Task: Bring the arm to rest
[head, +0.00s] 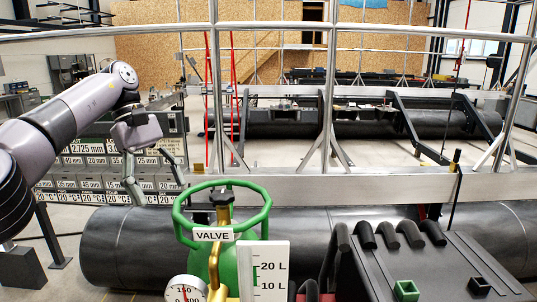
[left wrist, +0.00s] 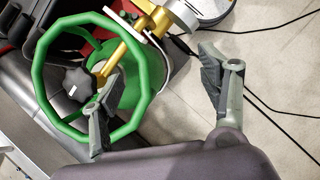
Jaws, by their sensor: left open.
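My left gripper (head: 155,180) hangs in the air at the left of the head view, fingers pointing down and spread apart with nothing between them. In the left wrist view its two fingers (left wrist: 167,100) also stand wide apart and empty. A green gas cylinder (head: 240,262) with a green ring guard (head: 264,213) and a VALVE label (head: 213,234) stands right of the gripper. In the left wrist view one finger overlaps the green ring guard (left wrist: 40,85); whether they touch cannot be told. My right gripper is not in view.
A pressure gauge (head: 185,291) and a white level scale (head: 263,270) are by the cylinder. A large black pipe float (head: 130,245) lies behind. A metal railing (head: 330,100) crosses the scene. A sign board (head: 95,172) stands behind my left arm. A black case (head: 440,270) is at right.

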